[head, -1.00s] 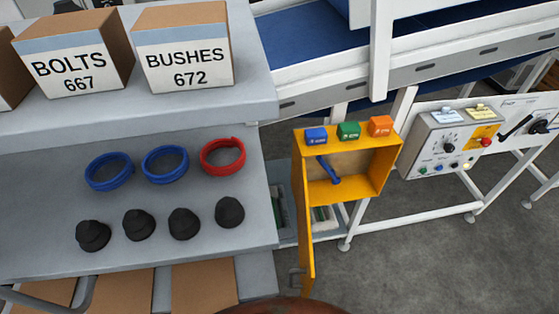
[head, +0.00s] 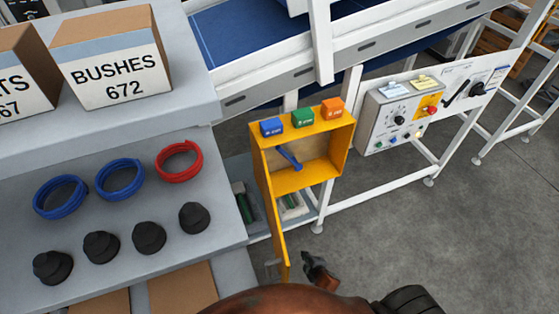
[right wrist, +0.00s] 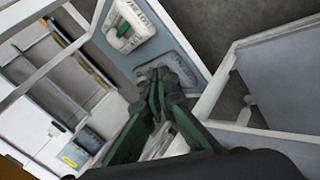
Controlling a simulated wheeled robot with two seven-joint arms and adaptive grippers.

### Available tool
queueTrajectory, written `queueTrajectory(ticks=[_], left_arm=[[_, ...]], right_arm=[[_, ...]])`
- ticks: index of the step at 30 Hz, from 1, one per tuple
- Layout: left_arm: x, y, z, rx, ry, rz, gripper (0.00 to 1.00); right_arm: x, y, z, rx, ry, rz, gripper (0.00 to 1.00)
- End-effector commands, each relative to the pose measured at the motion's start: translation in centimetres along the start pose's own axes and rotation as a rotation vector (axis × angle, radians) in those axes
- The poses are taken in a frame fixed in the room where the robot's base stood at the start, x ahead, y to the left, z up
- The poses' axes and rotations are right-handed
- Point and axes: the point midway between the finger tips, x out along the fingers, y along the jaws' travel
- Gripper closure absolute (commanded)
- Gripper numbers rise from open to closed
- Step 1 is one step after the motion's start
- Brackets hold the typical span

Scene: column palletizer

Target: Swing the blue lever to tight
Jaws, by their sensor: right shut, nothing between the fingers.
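The blue lever (head: 290,157) sits inside an open yellow box (head: 306,181) in the head view, slanting from upper left to lower right. Blue, green and orange labelled blocks stand along the box's top. My right gripper (head: 314,263) shows small and dark in the head view, below the box and apart from the lever. In the right wrist view its green-sided fingers (right wrist: 157,80) meet at the tips with nothing between them. The lever cannot be made out in the wrist view. My left gripper is not in view.
The yellow door (head: 272,222) hangs open at the box's left. A grey shelf (head: 222,238) with blue and red rings and black cones stands left. A control panel (head: 395,123) with knobs is at right. The grey floor (head: 400,235) at lower right is clear.

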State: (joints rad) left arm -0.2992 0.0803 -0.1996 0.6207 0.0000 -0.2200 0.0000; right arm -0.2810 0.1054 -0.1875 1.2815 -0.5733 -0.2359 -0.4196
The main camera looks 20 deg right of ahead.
Motion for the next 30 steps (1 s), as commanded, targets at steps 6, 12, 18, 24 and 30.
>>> queueTrajectory(ticks=[6,12,18,24,30], left_arm=[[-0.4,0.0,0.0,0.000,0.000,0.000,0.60],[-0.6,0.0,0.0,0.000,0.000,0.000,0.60],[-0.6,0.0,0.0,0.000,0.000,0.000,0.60],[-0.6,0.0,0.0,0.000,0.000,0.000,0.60],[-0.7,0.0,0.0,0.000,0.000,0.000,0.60]], right_arm=[[-8.3,21.2,-11.6,-0.478,0.068,0.423,1.00],[-18.0,32.0,-17.6,-0.758,0.000,0.710,1.00],[-22.4,35.4,-19.5,-0.857,-0.048,0.819,1.00],[-22.6,35.6,-19.6,-0.862,-0.051,0.825,1.00],[-22.4,35.8,-19.7,-0.861,-0.050,0.825,1.00]])
